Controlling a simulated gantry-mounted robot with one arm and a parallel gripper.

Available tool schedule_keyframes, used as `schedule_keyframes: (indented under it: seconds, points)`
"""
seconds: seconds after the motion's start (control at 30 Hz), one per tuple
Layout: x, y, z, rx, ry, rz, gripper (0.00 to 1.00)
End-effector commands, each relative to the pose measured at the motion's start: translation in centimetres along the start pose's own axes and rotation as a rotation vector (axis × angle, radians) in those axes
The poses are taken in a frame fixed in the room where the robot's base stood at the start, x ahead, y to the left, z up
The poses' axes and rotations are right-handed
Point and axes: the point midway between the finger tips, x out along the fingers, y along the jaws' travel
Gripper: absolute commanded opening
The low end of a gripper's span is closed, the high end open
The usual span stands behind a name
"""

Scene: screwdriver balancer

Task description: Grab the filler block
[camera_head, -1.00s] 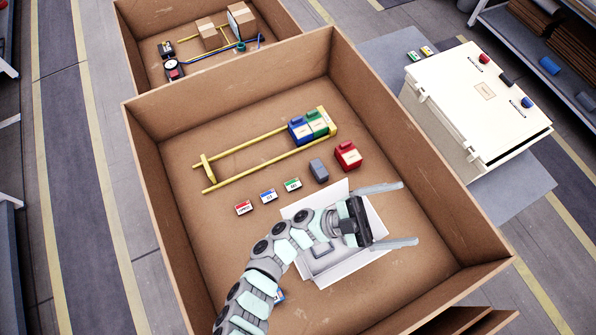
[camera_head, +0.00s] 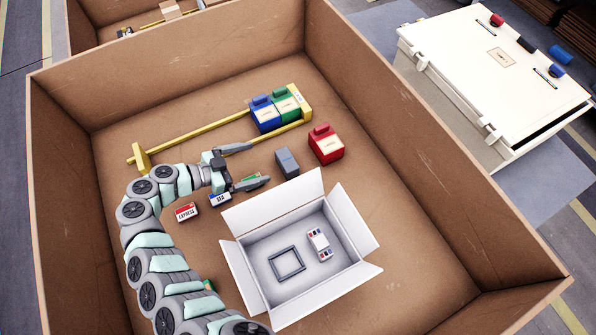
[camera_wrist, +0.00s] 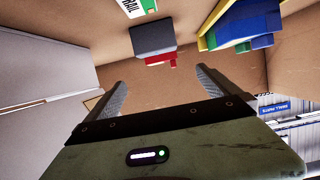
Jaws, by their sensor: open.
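The plain grey block (camera_head: 287,163), which I take as the filler block, stands on the floor of the large cardboard box, between the white box and the yellow frame. My gripper (camera_head: 258,164) is open and empty to the left of the grey block, its fingers pointing towards it and apart from it. In the wrist view the grey block (camera_wrist: 153,38) lies beyond the open fingers (camera_wrist: 160,80), roughly in line with the gap. A red block (camera_head: 325,145) stands just right of the grey block.
Blue (camera_head: 265,114) and green (camera_head: 286,104) blocks sit at the right end of the yellow frame (camera_head: 205,133). An open white box (camera_head: 240,275) with flaps out stands in front of the grey block. Small label cards, including EXPRESS (camera_head: 187,212), lie by my arm.

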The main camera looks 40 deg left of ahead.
Motion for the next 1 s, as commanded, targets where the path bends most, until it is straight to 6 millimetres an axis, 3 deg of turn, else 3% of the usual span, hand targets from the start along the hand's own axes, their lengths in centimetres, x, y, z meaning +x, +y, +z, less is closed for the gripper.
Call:
schedule_keyframes:
  seconds: [0.03,0.17,0.37,0.6,0.87,1.0]
  points:
    - [0.6,-0.1,2.0,-0.001,-0.001,-0.003,1.00]
    - [0.9,-0.2,3.1,-0.004,-0.003,-0.005,1.00]
    - [2.0,-0.1,3.1,-0.005,-0.002,-0.002,1.00]
    - [5.8,-0.1,3.0,-0.002,-0.001,-0.001,1.00]
    - [7.6,0.0,3.2,-0.004,-0.002,-0.006,1.00]
    - [9.8,0.4,3.1,-0.001,0.001,-0.002,1.00]
